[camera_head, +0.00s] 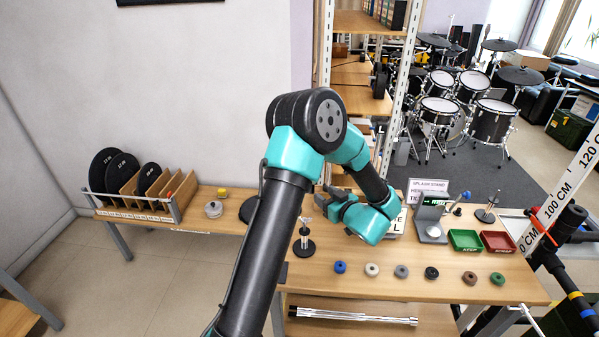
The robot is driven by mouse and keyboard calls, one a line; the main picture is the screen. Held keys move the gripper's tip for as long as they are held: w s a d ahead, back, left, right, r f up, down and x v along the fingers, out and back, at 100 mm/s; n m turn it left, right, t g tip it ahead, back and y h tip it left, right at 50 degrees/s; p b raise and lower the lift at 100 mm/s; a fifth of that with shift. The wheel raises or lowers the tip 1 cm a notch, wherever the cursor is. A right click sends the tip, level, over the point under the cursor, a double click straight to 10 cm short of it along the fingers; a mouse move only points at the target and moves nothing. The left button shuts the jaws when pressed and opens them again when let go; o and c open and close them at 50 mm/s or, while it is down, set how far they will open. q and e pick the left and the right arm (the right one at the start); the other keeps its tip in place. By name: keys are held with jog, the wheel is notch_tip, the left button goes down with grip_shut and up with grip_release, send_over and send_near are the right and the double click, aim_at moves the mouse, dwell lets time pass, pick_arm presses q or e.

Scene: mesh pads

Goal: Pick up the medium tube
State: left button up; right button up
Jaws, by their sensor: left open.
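My left arm comes in from the bottom left and bends over the table (330,290). Its gripper (319,198) is open, points left, and has nothing visible between its fingers. A small stand (304,246) with a black round base and a thin upright part stands just below and left of the gripper. Long silver tubes (352,314) lie on the shelf under the tabletop. I cannot tell which thing is the medium tube. My left arm hides part of the table. My right gripper is not in view.
Several small rings, including a blue one (340,267) and a green one (497,279), line the front. A green tray (465,240), a red tray (497,241) and a grey device (431,220) stand at right. A rack (130,208) holds black discs at left.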

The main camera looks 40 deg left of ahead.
pick_arm(q)
jog(key=shift+s+a+r+g+y, duration=0.1)
jog(key=shift+a+r+g+y, duration=0.05)
jog(key=shift+a+g+y, duration=0.15)
jog(key=shift+s+a+r+g+y, duration=0.1)
jog(key=shift+a+g+y, duration=0.1)
jog(key=shift+a+y, duration=0.2)
jog(key=w+a, duration=0.1)
jog(key=a, duration=1.1)
jog(key=shift+w, duration=0.25)
jog(key=shift+w+a, duration=0.25)
jog(key=shift+a, duration=1.05)
jog(key=shift+w+a, duration=0.2)
jog(key=shift+a, duration=1.1)
grip_shut()
